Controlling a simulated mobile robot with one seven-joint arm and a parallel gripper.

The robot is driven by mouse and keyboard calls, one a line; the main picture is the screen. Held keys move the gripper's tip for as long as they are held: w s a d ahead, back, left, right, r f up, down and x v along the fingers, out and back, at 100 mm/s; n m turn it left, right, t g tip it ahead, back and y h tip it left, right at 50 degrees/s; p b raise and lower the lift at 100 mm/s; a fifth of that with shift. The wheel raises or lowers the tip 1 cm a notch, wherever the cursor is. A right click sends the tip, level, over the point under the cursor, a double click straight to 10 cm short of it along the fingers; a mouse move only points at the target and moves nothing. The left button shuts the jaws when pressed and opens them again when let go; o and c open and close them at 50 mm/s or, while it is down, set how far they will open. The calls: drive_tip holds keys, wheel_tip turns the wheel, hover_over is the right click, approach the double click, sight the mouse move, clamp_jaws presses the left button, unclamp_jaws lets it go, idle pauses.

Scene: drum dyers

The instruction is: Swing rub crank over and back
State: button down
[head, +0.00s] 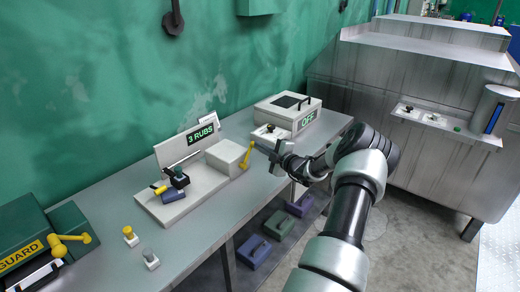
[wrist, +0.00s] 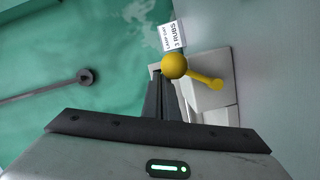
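The rub tester (head: 185,195) stands on the bench with a "3 RUBS" display and a white box at its right end. Its yellow rub crank (head: 246,155) sits on the right side of that box, with the handle raised. In the wrist view the crank (wrist: 205,79) shows its round yellow knob just beyond the fingertips. My gripper (head: 274,157) is just right of the crank, with a small gap in the head view. In the wrist view its dark fingers (wrist: 165,92) look close together with nothing between them. Whether they touch the knob is unclear.
A white box marked "OFF" (head: 289,110) stands behind my gripper on the bench (head: 118,262). A green guard unit (head: 38,245) with a yellow handle is at left. Small yellow and grey knobs sit near the front edge. Colored boxes lie below.

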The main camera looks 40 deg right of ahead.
drive_tip(key=shift+w+d+f, duration=0.15)
drive_tip(key=shift+d+f, duration=0.05)
drive_tip(key=shift+d, duration=0.35)
idle(0.4)
drive_tip(key=s+a+r+p, duration=0.1)
drive_tip(key=s+r, duration=0.4)
drive_tip(key=s, duration=0.5)
drive_tip(key=shift+s+a+p, duration=0.2)
drive_tip(key=shift+a+p, duration=0.15)
drive_tip(key=shift+a, duration=0.05)
